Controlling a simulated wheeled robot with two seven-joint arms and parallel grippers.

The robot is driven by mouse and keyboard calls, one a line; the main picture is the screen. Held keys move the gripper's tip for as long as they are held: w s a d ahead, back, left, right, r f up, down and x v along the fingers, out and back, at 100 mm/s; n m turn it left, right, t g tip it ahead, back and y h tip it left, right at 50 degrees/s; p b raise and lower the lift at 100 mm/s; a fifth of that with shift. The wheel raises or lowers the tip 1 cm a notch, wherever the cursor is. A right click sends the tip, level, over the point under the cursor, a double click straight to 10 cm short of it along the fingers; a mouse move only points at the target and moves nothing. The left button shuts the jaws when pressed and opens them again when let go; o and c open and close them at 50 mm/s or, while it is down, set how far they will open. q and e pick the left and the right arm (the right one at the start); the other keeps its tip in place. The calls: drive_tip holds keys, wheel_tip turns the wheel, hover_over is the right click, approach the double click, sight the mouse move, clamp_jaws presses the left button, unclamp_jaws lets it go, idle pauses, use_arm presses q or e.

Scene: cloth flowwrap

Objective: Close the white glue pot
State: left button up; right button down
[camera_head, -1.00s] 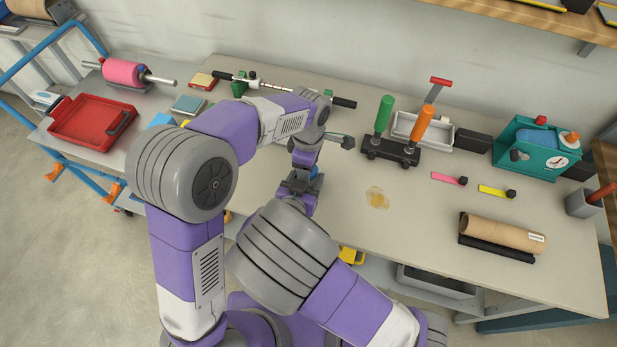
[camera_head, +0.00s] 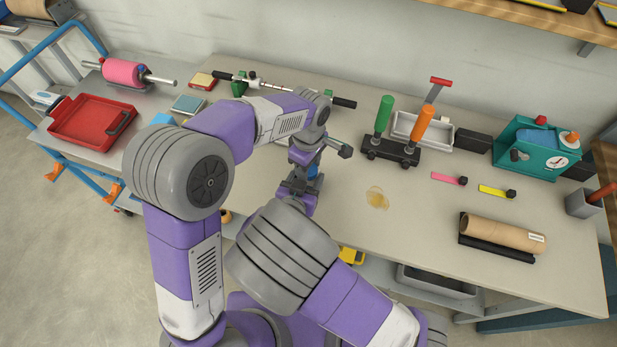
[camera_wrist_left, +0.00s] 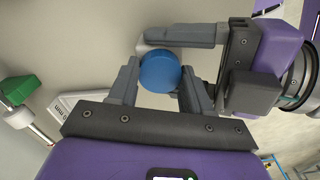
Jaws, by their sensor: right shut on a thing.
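The glue pot's round blue lid (camera_wrist_left: 159,72) shows from above in the left wrist view. A small piece of the white pot (camera_wrist_left: 144,48) shows beside it; the rest is hidden by fingers. My right gripper (camera_wrist_left: 172,45) reaches in from the right and is shut on the white pot. My left gripper (camera_wrist_left: 158,78) has one finger on either side of the blue lid. I cannot tell whether these fingers press on it, or whether the lid sits fully on the pot. In the head view my arms mostly hide the pot, with a bit of blue (camera_head: 313,172) between the grippers.
On the table (camera_head: 400,250), a black stand with green and orange handles (camera_head: 392,147) is right of the grippers. A yellowish spill (camera_head: 377,198) lies nearby. A brown roll (camera_head: 503,234) and teal box (camera_head: 538,150) stand farther right. A red tray (camera_head: 92,122) is at left.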

use_arm(q)
drive_tip(key=o, duration=0.4)
drive_tip(key=shift+o, duration=0.2)
drive_tip(key=shift+r, duration=2.3)
drive_tip(key=shift+c, duration=0.5)
drive_tip(key=shift+r+n, duration=1.6)
drive_tip(key=shift+r, duration=0.15)
drive_tip(key=shift+f, duration=0.1)
drive_tip(key=shift+f, duration=3.95)
